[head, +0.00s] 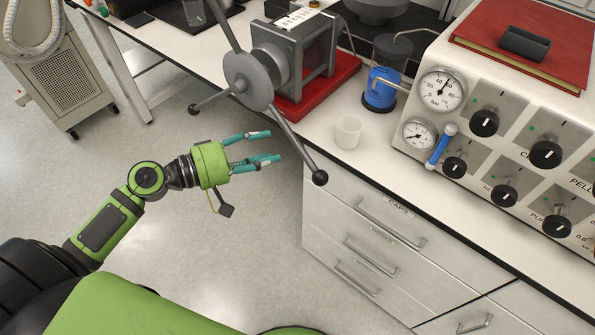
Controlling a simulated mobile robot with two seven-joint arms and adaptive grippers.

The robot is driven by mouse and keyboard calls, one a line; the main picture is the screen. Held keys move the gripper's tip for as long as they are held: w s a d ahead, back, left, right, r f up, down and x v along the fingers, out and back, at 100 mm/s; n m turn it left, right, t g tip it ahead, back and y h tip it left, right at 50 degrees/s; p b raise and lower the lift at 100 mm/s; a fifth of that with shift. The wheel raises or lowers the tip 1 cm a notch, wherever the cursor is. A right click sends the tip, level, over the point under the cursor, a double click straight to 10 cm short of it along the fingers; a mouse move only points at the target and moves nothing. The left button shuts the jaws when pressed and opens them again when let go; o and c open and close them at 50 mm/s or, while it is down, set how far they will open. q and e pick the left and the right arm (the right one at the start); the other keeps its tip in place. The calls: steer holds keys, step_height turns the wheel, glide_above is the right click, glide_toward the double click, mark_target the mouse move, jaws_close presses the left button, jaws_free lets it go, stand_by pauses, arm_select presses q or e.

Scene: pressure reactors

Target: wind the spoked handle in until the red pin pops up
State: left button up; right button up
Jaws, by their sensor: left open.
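The grey spoked handle (246,82) sits on the front of a grey metal press on a red base (335,83) at the bench edge. One spoke ends in a black knob at lower right, another in a knob at left, and a third runs up out of the frame. My left gripper (273,146) is open and empty, in front of the bench below the hub, with its teal fingers pointing right toward the lower-right spoke. It looks apart from the spoke. I cannot make out a red pin. My right gripper is not in view.
A white cup (349,131) and a blue-filled bottle (381,89) stand right of the press. A control box (500,110) with gauges and black knobs fills the right. Drawers (375,235) lie below the bench. Open floor surrounds my left arm.

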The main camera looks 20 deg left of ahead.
mark_target(299, 151)
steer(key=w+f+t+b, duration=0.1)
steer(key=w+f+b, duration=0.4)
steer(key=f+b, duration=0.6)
arm_select(q)
steer(key=d+m+h+p, duration=0.1)
steer(key=w+d+f+m+h+p, duration=0.1)
steer(key=shift+d+f+h, duration=0.1)
steer(key=shift+f+h, duration=0.2)
steer(key=shift+h, duration=0.1)
steer(key=p+x, duration=0.2)
steer(key=x, duration=0.3)
steer(key=shift+d, duration=0.15)
steer(key=shift+w+d+f, duration=0.2)
steer(key=shift+w+d, duration=0.05)
steer(key=shift+d, duration=0.05)
jaws_close()
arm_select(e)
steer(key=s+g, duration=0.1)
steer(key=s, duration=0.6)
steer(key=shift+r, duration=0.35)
